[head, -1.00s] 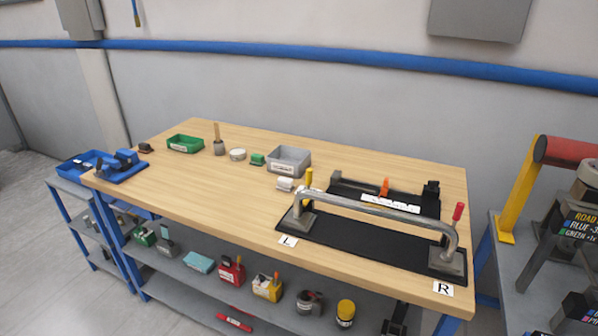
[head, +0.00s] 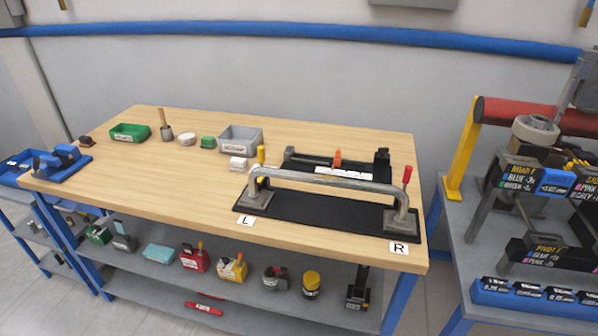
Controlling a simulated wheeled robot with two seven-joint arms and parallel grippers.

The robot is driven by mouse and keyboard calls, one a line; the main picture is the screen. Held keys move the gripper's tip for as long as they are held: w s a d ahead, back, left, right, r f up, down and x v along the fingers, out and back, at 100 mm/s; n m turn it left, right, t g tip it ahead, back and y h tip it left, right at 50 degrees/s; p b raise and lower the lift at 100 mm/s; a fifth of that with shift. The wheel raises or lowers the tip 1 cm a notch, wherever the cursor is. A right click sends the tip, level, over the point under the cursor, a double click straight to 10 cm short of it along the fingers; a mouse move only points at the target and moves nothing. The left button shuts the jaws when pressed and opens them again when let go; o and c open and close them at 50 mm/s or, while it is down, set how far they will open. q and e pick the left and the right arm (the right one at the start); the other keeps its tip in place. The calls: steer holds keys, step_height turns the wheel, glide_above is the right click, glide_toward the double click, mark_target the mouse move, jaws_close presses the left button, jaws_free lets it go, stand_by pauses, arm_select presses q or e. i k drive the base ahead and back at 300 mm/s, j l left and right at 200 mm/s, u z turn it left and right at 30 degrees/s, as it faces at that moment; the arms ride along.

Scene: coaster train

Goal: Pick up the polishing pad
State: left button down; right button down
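No label I can read marks the polishing pad, so I cannot tell for certain which item it is. Small pad-like items on the wooden workbench (head: 330,153) are a round white piece (head: 187,139), a green block (head: 208,142) and a white block (head: 237,163) in front of a grey bin. A flat teal piece (head: 159,253) lies on the shelf under the bench. Neither of my grippers is in view.
A bent metal tube (head: 325,180) stands on a black fixture at the bench's right, between L and R labels. A green tray (head: 130,133) and grey bin (head: 241,139) stand at the back. A cart with signs (head: 540,180) stands right. The bench's middle front is clear.

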mark_target(237, 164)
steer(key=z, duration=0.25)
steer(key=i+j+z, duration=0.1)
steer(key=j+z, duration=1.2)
steer(key=j, duration=0.15)
